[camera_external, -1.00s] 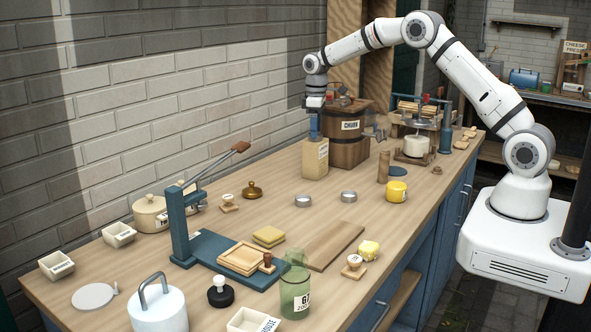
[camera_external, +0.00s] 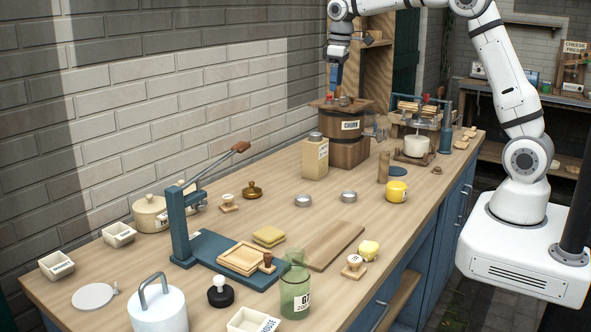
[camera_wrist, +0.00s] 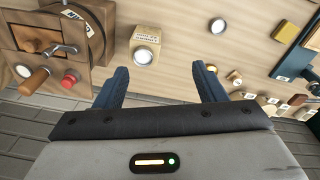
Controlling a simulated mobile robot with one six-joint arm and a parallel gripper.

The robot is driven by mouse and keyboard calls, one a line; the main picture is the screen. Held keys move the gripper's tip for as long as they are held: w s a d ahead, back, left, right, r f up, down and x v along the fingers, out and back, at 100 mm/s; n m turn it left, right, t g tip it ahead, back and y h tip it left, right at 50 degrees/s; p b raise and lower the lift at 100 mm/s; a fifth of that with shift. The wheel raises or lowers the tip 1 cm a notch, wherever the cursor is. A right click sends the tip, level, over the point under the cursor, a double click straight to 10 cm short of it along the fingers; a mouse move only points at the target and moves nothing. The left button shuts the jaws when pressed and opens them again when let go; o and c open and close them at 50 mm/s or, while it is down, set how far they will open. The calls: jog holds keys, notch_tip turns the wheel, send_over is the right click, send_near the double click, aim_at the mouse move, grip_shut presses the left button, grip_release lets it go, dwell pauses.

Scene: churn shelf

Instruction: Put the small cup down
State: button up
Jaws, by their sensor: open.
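A small grey metal cup (camera_external: 315,138) sits on top of a tan labelled box (camera_external: 316,160) that stands on the worktop near the wall. In the wrist view, the cup (camera_wrist: 144,55) shows as a round, pale metal shape on the box (camera_wrist: 147,38). My gripper (camera_external: 335,88) is up above the worktop, in front of the churn's top in the external view and clear of the cup. In the wrist view, my gripper (camera_wrist: 160,68) has its two blue fingers wide apart with nothing between them.
A wooden churn (camera_external: 350,152) stands just right of the box. Two shallow metal discs (camera_external: 303,201) (camera_external: 348,197) and a yellow mug (camera_external: 397,191) are on the worktop nearby. A teal lever press (camera_external: 182,228) stands nearer the camera. Bare wood (camera_external: 285,180) lies in front of the box.

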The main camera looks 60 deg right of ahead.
jog(key=s+a+r+m+t, duration=0.1)
jog(key=s+a, duration=0.1)
jog(key=s, duration=0.8)
jog(key=s+a+r+m+t, duration=0.1)
jog(key=s+a, duration=0.1)
jog(key=s, duration=0.7)
jog(key=s+f, duration=0.3)
jog(key=s, duration=0.4)
jog(key=s+a+f+m, duration=0.1)
jog(key=s+f, duration=0.2)
jog(key=s, duration=0.4)
jog(key=shift+s+f+t, duration=0.15)
jog(key=shift+f+t, duration=0.05)
jog(key=shift+t, duration=0.1)
